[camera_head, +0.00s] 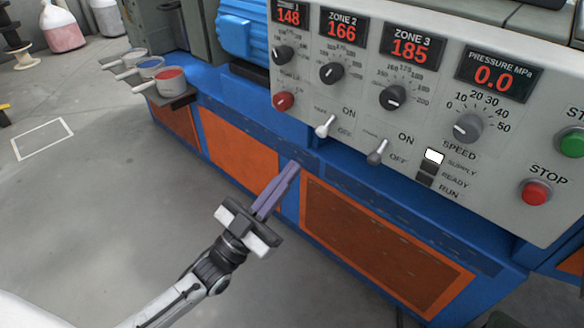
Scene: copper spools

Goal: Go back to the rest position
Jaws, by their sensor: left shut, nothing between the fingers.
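My left gripper (291,170) is at the middle of the view, on an arm that comes in from the lower left. Its fingers are shut with nothing between them. They point up and right, in front of the blue and orange machine base (240,150) and below the control panel (350,128). The fingertips look apart from the panel's switches and knobs. My right gripper is not in view.
The panel carries zone displays, knobs, two toggle switches (325,127), a red STOP button (535,192) and a green button (573,142). Small pans (170,76) stick out at the machine's left end.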

